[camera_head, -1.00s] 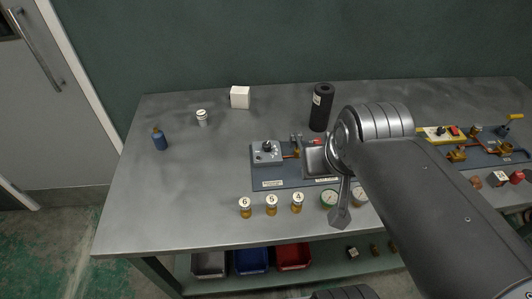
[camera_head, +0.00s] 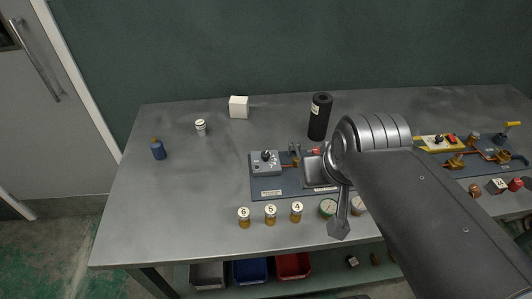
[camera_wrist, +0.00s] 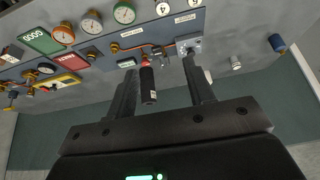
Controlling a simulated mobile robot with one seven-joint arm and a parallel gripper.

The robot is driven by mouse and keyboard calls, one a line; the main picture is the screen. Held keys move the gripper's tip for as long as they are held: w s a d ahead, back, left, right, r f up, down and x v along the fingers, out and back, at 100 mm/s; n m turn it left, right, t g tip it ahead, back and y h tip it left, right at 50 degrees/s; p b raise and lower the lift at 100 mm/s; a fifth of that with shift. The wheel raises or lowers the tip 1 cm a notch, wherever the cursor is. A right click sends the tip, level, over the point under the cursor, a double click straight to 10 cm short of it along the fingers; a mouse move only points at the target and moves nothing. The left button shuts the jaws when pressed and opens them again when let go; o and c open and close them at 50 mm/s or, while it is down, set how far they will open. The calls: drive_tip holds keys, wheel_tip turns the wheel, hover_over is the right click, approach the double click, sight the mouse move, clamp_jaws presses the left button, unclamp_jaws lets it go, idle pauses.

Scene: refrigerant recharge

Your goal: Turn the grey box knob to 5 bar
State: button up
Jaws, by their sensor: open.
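The grey box (camera_head: 265,165) sits on the left end of a dark blue board on the bench. Its black knob (camera_head: 266,155) is on top; the pointer and scale are too small to read. In the wrist view the grey box (camera_wrist: 190,43) shows beyond the fingers, with the right finger's tip close to it in the picture. My gripper (camera_wrist: 160,66) is open, with nothing seen held between its fingers. In the head view my arm covers most of the gripper, to the right of the box.
A black cylinder (camera_head: 320,117) stands behind the board and appears between my fingers in the wrist view (camera_wrist: 148,85). Numbered bottles (camera_head: 270,214) and gauges (camera_head: 328,208) stand in front. A second board (camera_head: 480,160) is at the right. The bench's left side is mostly clear.

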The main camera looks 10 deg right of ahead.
drive_tip(key=w+a+r+g, duration=0.1)
drive_tip(key=w+g, duration=0.1)
drive_tip(key=w, duration=0.6)
drive_tip(key=n+g, duration=0.3)
drive_tip(key=g, duration=0.1)
hover_over(265, 154)
wheel_tip(265, 154, down, 10)
wheel_tip(265, 154, down, 10)
drive_tip(key=shift+f, duration=0.1)
drive_tip(key=shift+c, duration=0.5)
drive_tip(key=c, duration=0.9)
